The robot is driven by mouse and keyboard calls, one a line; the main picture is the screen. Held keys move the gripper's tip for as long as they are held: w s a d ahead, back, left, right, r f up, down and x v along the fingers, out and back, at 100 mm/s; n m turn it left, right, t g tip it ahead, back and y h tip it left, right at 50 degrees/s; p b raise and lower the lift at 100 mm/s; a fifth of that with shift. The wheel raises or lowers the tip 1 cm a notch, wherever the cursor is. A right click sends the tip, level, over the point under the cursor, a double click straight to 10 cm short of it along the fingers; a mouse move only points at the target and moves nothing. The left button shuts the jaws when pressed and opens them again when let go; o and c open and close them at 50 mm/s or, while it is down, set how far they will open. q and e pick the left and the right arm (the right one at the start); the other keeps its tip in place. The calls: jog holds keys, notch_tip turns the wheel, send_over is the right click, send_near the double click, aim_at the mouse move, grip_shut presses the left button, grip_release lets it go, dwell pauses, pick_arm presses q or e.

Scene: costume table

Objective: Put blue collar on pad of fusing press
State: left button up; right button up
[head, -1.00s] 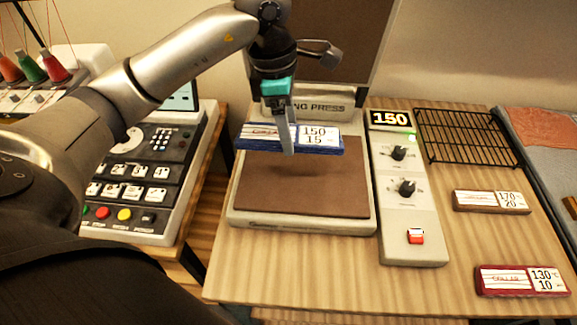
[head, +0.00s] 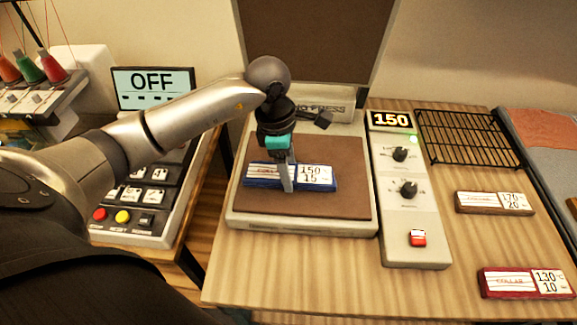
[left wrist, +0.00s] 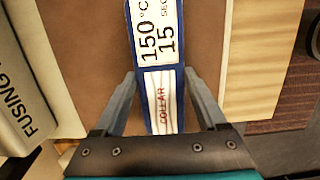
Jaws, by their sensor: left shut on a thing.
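The blue collar (head: 318,179) is a flat blue-edged block with a white label reading 150 °C, 15 sec. My left gripper (head: 287,184) is shut on it near its left-middle part, over the brown pad (head: 345,205) of the fusing press (head: 300,224). The collar lies level, on or just above the pad; I cannot tell whether it touches. In the left wrist view the collar (left wrist: 155,60) runs between the two fingers (left wrist: 160,100), its COLLAR label towards me. My right gripper is not in view.
The press's upper plate (head: 315,40) stands raised behind the pad. A control panel (head: 411,220) reading 150 is to its right. A brown block (head: 495,202), a red block (head: 522,283) and a black rack (head: 467,138) lie farther right. A machine with an OFF screen (head: 152,85) is at left.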

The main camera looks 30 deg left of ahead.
pick_arm(q)
jog(key=shift+f, duration=0.1)
jog(key=o, duration=1.3)
jog(key=shift+r, duration=0.4)
notch_tip(320, 180, up, 11)
jog(key=a, duration=0.1)
jog(key=shift+s+a+r+p, duration=0.2)
jog(key=shift+s+a+p, duration=0.15)
jog(key=shift+s+p, duration=0.1)
